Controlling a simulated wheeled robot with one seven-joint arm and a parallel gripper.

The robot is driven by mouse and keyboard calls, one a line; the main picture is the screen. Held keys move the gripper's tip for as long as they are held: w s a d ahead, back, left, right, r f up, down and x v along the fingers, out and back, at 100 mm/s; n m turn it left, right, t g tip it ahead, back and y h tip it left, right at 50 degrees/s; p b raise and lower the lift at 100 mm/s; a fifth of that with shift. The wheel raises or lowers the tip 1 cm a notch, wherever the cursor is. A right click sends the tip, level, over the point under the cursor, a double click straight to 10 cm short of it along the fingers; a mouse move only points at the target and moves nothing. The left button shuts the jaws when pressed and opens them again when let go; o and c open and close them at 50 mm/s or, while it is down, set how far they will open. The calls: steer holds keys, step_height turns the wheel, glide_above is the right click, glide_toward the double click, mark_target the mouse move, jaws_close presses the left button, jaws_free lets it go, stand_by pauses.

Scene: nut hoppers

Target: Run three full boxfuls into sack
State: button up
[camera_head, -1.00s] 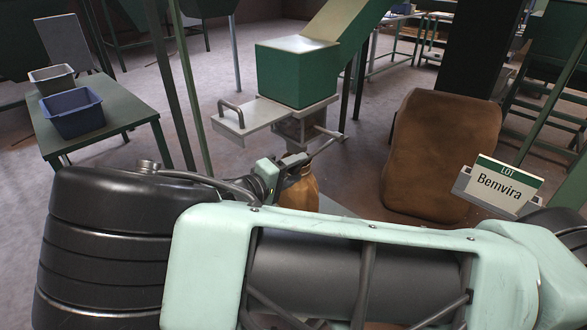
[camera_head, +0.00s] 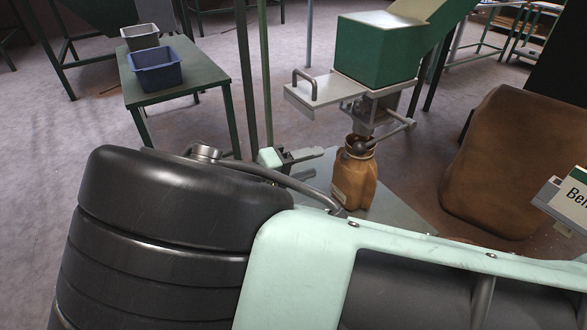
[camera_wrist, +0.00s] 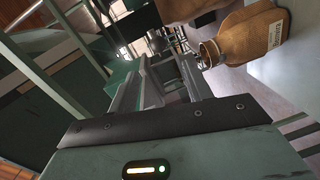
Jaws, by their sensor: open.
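The green hopper (camera_head: 375,52) stands at upper middle in the head view. A pale slide plate with a handle (camera_head: 318,92) sticks out to its left. The metal box (camera_head: 377,106) hangs under the hopper, with a bar lever (camera_head: 397,131) at its lower side. The tan sack (camera_head: 357,182) stands upright, open-mouthed, below the box; a dark round part (camera_head: 360,147) shows at its mouth. It also shows in the wrist view (camera_wrist: 252,38), tilted, with a label. My gripper (camera_head: 305,158) is left of the sack, open and empty, apart from it; its fingers show in the wrist view (camera_wrist: 158,90).
A green table (camera_head: 195,78) at upper left carries a blue bin (camera_head: 155,70) and a grey bin (camera_head: 139,37). A big brown sack (camera_head: 505,160) stands at right, near a lot sign (camera_head: 570,200). A green post (camera_head: 243,80) rises left of the hopper.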

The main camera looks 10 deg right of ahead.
mark_target(358, 149)
steer(key=v, duration=0.3)
steer(key=shift+a, duration=0.15)
stand_by(0.8)
steer(key=w+d+n+b, duration=0.1)
steer(key=w+d+n, duration=0.1)
steer(key=d+n, duration=0.4)
steer(key=w+d+n+b, duration=0.2)
steer(key=d+n, duration=0.4)
steer(key=n, duration=0.3)
steer(key=w+d+f+n+t+b, duration=0.1)
steer(key=w+d+n+b, duration=0.1)
steer(key=d+n, duration=0.4)
steer(key=shift+w+d+n+h, duration=0.15)
steer(key=shift+w+n+h, duration=0.25)
steer(key=shift+n, duration=0.5)
